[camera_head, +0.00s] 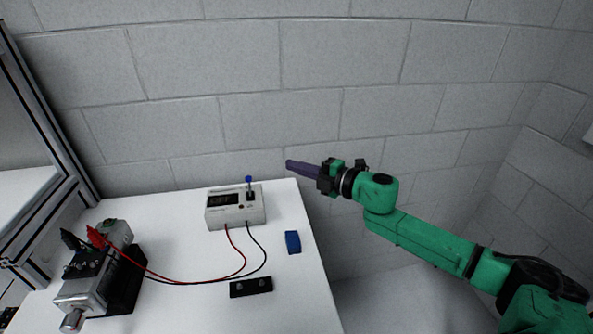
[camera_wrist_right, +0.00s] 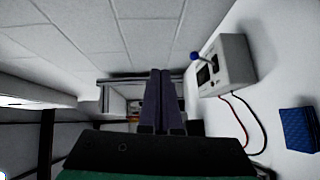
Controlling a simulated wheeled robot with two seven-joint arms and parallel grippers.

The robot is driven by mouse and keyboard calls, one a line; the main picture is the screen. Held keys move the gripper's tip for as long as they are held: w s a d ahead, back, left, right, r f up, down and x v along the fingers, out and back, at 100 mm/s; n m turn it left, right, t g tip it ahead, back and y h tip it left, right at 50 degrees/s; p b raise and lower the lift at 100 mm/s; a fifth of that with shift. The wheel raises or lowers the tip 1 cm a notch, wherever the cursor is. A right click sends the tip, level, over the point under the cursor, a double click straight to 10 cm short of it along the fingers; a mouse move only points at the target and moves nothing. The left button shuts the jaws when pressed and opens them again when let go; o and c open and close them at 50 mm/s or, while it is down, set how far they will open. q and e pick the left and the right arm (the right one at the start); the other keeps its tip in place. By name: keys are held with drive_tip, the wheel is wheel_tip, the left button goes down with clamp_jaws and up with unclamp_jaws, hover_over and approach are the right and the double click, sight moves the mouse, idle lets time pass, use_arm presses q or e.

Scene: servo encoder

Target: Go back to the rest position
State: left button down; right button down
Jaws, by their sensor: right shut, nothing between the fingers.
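My right gripper (camera_head: 289,166) is shut and empty, with its purple fingers together. It is raised in the air beyond the right back corner of the white table, pointing left. It also shows in the right wrist view (camera_wrist_right: 160,75), its two fingers side by side. My green right arm comes in from the lower right. My left gripper is in neither view.
On the white table (camera_head: 205,294) stand a meter box (camera_head: 235,214) with a blue-topped lever, a motor (camera_head: 95,275) with red and black leads, a blue block (camera_head: 293,242) and a black plate (camera_head: 251,287). A block wall (camera_head: 250,100) is behind. An aluminium frame stands left.

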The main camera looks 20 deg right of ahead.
drive_tip(key=shift+s, duration=0.1)
idle(0.3)
